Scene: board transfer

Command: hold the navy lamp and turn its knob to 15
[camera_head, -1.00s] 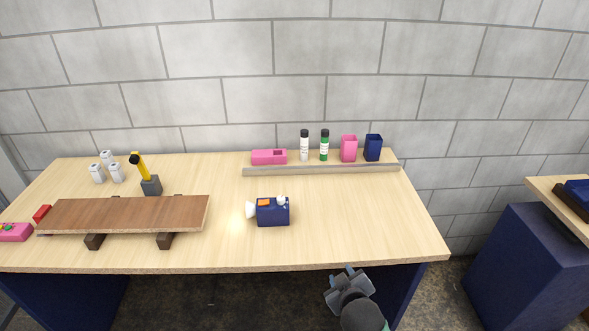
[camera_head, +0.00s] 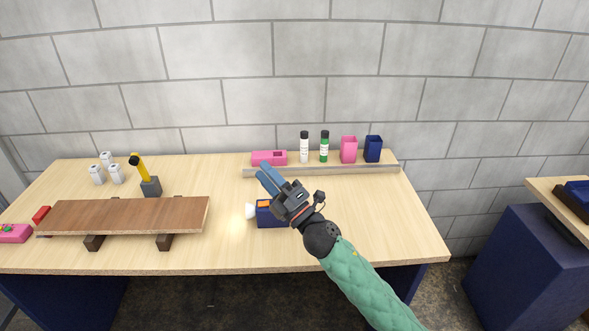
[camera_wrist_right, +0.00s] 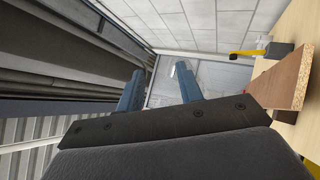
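The navy lamp (camera_head: 268,219) stands on the table in the head view, with its white lamp head (camera_head: 251,211) at its left side casting a warm glow on the wood. An orange patch shows on its top. My right gripper (camera_head: 266,172) is above and behind the lamp in the picture, and its wrist covers the lamp's upper right part, so the knob there is hidden. The two blue fingers are apart with nothing between them, as the right wrist view (camera_wrist_right: 160,88) also shows. My left gripper is not in view.
A brown board (camera_head: 125,214) rests on dark supports at the left. A yellow-handled tool (camera_head: 140,166) stands in a grey block behind it. A ledge (camera_head: 350,169) at the back fronts bottles and cups. The table's right side is clear.

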